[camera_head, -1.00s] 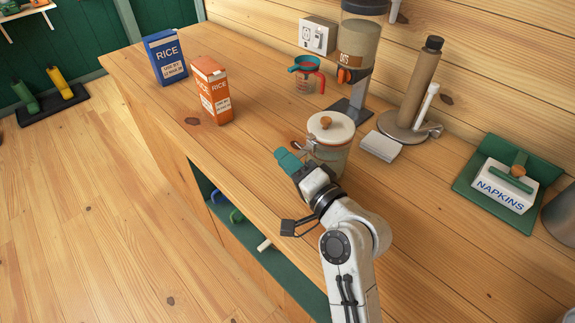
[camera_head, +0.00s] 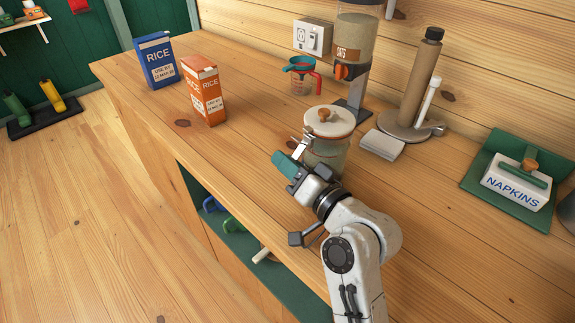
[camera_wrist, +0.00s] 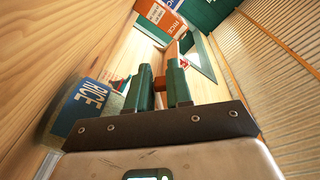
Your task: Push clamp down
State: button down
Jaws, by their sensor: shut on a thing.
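A glass jar (camera_head: 327,153) with a cream lid (camera_head: 330,121) and a brown knob stands upright on the wooden counter. Its metal wire clamp (camera_head: 301,146) is on the jar's left side, close to the rim. My gripper (camera_head: 284,166), with green fingers, is at the left front of the jar, just below the rim. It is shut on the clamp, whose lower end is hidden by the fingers. In the wrist view the two green fingers (camera_wrist: 161,88) stand close together; the clamp cannot be made out clearly there.
Orange (camera_head: 205,92) and blue (camera_head: 157,61) rice boxes stand at the back left. A measuring cup (camera_head: 301,80), an oats dispenser (camera_head: 354,70), a paper towel holder (camera_head: 417,85) and a napkin box (camera_head: 516,187) line the wall side. The counter's front edge runs below my gripper.

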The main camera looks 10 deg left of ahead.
jog(key=shift+r, duration=0.15)
jog(key=c, duration=1.1)
grip_release()
jog(key=shift+o, duration=0.2)
jog(key=b+v, duration=0.1)
jog(key=v, duration=0.9)
jog(key=shift+s+d, duration=0.25)
